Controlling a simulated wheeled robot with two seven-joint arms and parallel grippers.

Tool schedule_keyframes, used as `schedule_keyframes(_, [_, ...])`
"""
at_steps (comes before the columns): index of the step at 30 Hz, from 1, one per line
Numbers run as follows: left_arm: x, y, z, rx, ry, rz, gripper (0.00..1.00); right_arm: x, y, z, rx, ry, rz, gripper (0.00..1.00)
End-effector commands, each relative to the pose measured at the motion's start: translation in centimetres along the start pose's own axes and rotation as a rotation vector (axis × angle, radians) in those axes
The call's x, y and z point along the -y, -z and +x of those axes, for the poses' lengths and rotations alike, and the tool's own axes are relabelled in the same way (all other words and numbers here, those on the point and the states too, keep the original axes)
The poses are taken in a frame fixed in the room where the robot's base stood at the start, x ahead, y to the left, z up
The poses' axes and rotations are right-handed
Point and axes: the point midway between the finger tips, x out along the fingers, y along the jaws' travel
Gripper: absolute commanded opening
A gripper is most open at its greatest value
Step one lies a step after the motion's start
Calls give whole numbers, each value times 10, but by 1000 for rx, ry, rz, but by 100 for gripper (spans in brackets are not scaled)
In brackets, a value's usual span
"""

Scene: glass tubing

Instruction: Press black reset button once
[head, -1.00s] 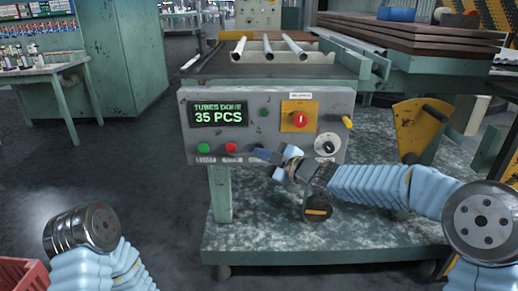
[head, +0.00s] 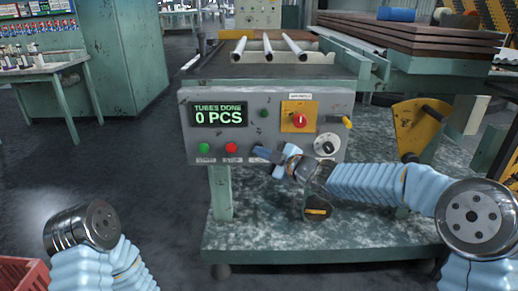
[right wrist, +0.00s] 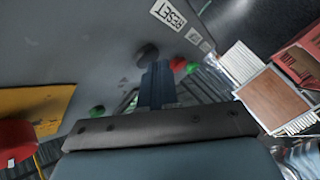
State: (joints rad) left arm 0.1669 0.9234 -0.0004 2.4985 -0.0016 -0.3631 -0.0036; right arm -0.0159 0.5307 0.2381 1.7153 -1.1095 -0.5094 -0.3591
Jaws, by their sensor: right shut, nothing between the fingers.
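The grey control panel (head: 270,104) has a display (head: 219,114) reading "TUBES DONE 0 PCS". My right gripper (head: 257,152) is shut and empty, its fingertips at the lower middle of the panel, right of the red button (head: 231,148). In the right wrist view the black button (right wrist: 147,54) is by the "RESET" label (right wrist: 168,14). My shut fingers (right wrist: 158,72) overlap its lower edge there; I cannot tell whether they touch it. My left arm shows at lower left, but its gripper does not.
A green button (head: 204,148) is left of the red one. A yellow plate with a red knob (head: 299,120) and a round dial (head: 327,145) are on the panel's right side. Glass tubes (head: 267,47) lie above. A red crate (head: 22,275) is at lower left.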

Motion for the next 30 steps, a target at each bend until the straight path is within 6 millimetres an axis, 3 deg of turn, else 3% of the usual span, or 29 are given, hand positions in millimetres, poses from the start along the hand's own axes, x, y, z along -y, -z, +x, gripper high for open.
schedule_keyframes(30, [6,0,17,0,0,0,0,11,9,-15,0,0,0,0])
